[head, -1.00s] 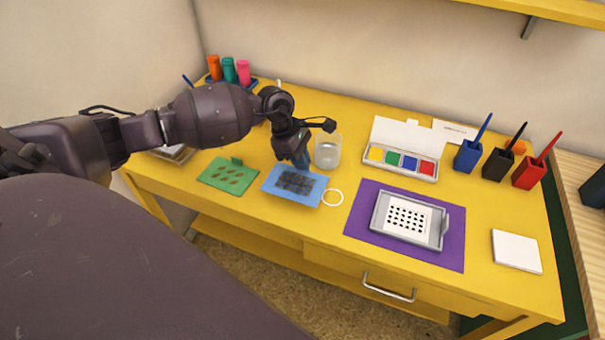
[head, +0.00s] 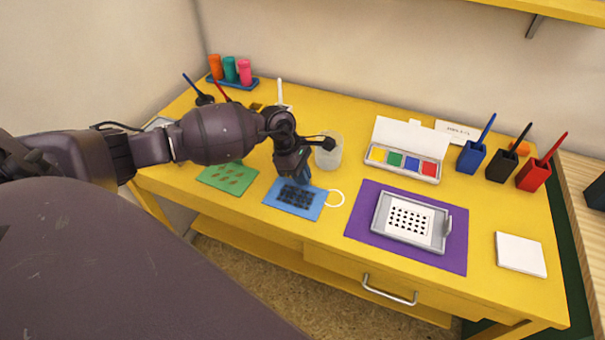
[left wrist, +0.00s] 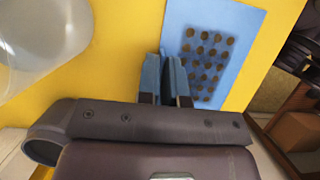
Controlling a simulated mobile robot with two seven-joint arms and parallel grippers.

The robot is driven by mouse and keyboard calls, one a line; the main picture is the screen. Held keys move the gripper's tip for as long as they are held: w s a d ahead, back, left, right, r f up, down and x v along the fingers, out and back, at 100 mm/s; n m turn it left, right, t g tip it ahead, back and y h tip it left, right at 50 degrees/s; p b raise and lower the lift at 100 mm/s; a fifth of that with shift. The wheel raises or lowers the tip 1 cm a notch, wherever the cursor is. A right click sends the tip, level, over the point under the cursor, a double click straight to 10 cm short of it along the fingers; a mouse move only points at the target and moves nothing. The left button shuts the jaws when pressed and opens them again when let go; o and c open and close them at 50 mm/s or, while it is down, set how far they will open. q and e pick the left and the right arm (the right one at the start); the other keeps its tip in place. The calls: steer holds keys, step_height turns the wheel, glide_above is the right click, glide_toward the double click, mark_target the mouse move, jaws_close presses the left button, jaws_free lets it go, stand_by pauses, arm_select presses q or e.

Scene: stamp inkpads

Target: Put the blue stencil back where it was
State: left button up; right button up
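The blue stencil (head: 271,194), a flat sheet with rows of dark round holes, is at the front of the yellow desk, at or very near its surface. It also shows in the left wrist view (left wrist: 240,30). My left gripper (head: 303,176) is over the stencil's back edge. Its two blue-grey fingers (left wrist: 166,72) are close together at that edge and appear shut on the stencil's tab, which they mostly hide. My right gripper is not in view.
A green stencil (head: 227,177) lies to the left. A white ring (head: 342,199) touches or nearly touches the blue stencil's right edge. A clear cup (head: 329,156) stands close behind. A grey tray (head: 447,236) sits on a purple mat (head: 361,208) to the right.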

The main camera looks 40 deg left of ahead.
arm_select(q)
steer(key=o, duration=0.3)
steer(key=shift+o, duration=0.2)
steer(key=shift+r, duration=0.1)
